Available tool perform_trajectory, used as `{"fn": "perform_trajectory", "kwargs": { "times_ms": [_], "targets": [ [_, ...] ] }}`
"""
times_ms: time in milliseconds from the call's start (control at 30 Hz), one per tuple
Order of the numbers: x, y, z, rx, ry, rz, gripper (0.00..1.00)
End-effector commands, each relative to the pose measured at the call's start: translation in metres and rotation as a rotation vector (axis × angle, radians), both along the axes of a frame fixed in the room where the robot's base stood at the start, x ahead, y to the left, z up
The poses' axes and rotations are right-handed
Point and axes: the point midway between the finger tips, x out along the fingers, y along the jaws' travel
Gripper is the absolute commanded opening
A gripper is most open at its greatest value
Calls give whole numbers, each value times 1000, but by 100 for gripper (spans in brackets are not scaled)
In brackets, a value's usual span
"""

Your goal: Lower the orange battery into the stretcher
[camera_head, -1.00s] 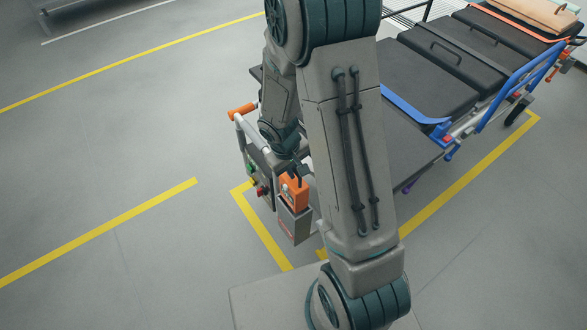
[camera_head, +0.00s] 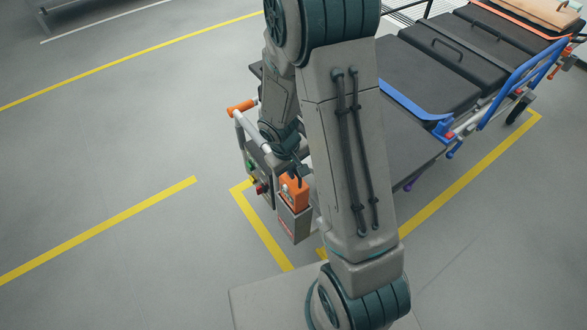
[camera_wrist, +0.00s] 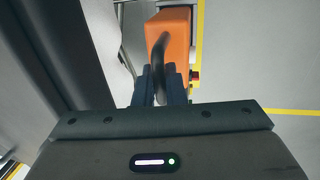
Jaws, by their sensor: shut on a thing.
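The orange battery (camera_head: 294,193) sits upright with its lower part inside or just above the grey holder (camera_head: 294,224) at the stretcher's foot end; its exact depth cannot be told. My gripper (camera_head: 297,172) is above the battery, shut on its black handle. In the wrist view, my gripper (camera_wrist: 160,88) closes on the dark curved handle, with the battery (camera_wrist: 172,36) just beyond. The stretcher (camera_head: 405,88) has a black mattress and blue side rails. My arm hides its middle part.
A control panel with a red knob (camera_head: 261,188) and an orange-ended push handle (camera_head: 241,107) stand left of the holder. Yellow floor lines (camera_head: 262,232) mark the stretcher's bay. The floor on the left is open.

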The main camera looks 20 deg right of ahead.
Motion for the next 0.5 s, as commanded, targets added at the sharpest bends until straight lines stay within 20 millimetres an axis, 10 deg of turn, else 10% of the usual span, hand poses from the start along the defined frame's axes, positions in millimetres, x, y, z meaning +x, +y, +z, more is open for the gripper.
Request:
{"fn": "perform_trajectory", "kwargs": {
  "times_ms": [500],
  "targets": [
    [1,0,-13,0,-1,0,0]
  ]
}}
